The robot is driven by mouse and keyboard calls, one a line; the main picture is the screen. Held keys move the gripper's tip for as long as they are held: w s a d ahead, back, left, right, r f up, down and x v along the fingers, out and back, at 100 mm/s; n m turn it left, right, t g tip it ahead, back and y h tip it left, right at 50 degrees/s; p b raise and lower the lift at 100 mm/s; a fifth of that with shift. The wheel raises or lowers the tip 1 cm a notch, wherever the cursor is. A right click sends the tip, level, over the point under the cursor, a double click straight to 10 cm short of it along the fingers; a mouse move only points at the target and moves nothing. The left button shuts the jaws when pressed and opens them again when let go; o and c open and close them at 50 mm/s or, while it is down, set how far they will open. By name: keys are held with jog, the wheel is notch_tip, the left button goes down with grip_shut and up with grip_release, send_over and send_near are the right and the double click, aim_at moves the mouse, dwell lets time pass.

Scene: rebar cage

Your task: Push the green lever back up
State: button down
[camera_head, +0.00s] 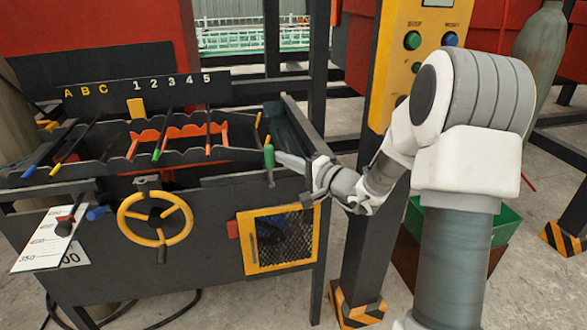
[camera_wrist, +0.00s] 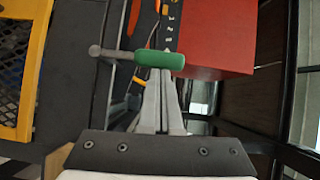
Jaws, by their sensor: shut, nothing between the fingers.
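The green lever (camera_head: 269,158) stands at the right front corner of the dark machine. Its green grip is above a short grey stem and looks nearly upright. In the wrist view the green grip (camera_wrist: 158,59) lies across the picture, with its grey stem running left. My gripper (camera_head: 283,160) comes in from the right, its tips close to the grip. In the wrist view my gripper (camera_wrist: 161,78) is shut and empty, and the grip hides part of its tips. I cannot tell whether the fingers touch the lever.
A yellow handwheel (camera_head: 155,219) and a yellow-framed mesh door (camera_head: 279,240) are on the machine's front. Rods lie across the notched top rack. A yellow control post (camera_head: 397,65) with buttons stands right of the machine, close behind my arm.

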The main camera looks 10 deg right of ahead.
jog(key=shift+a+r+n+g+h+b, duration=0.2)
jog(key=shift+a+n+g+h+b, duration=0.55)
jog(key=shift+a+n+b, duration=1)
jog(key=shift+d+m+b, duration=0.2)
jog(key=shift+m+b, duration=0.15)
jog(key=shift+d+r, duration=0.2)
jog(key=shift+d, duration=0.3)
send_near(268, 158)
jog(key=d, duration=0.1)
jog(key=s+d+r, duration=0.1)
jog(key=d, duration=0.1)
jog(key=s+d, duration=0.1)
jog(key=shift+s+d+r, duration=0.2)
jog(key=shift+d+r, duration=0.1)
jog(key=shift+d, duration=0.1)
